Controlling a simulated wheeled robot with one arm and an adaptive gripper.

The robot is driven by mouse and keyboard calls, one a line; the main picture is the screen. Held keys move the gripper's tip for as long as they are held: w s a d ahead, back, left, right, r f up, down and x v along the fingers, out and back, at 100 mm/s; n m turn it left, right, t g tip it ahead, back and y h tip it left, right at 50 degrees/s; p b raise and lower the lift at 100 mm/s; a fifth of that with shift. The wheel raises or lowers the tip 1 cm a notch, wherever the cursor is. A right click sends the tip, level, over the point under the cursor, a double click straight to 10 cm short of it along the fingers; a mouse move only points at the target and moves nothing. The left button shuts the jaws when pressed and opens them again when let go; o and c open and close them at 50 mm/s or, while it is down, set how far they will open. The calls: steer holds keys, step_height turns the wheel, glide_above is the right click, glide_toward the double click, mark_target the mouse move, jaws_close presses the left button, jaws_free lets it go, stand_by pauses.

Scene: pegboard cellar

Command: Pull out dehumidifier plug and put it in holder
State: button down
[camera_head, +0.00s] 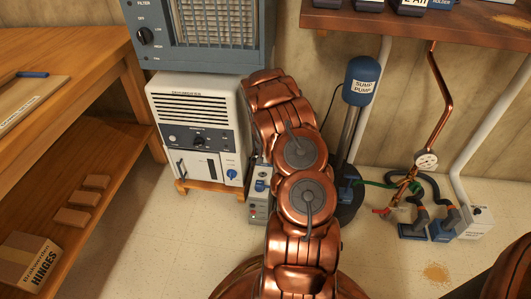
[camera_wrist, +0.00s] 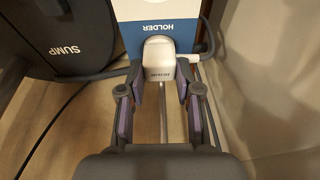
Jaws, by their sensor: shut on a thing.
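In the wrist view a white plug (camera_wrist: 159,55), with small lettering partly legible, is between the two fingers of my gripper (camera_wrist: 160,84), which is shut on it. The plug is in front of the blue and white holder (camera_wrist: 185,25) marked HOLDER, overlapping its lower part; I cannot tell whether it is seated or only close. The white dehumidifier (camera_head: 195,115) stands behind my copper arm. My gripper does not show in the head view.
A black SUMP-marked body (camera_wrist: 65,40) and a grey cable (camera_wrist: 95,77) are close left of the plug. The shelf (camera_head: 420,28) carries dark blocks. A sump pump (camera_head: 360,85), power strip (camera_head: 259,195), pipes and a gauge (camera_head: 427,160) stand below. Open floor (camera_head: 390,265) is in front.

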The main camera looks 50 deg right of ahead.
stand_by(0.4)
steer(key=shift+c, duration=1.2)
jaws_free()
steer(key=shift+r, duration=0.1)
steer(key=shift+r+p, duration=1.25)
steer(key=shift+r, duration=2.2)
steer(key=shift+d+r, duration=0.1)
steer(key=shift+r, duration=0.05)
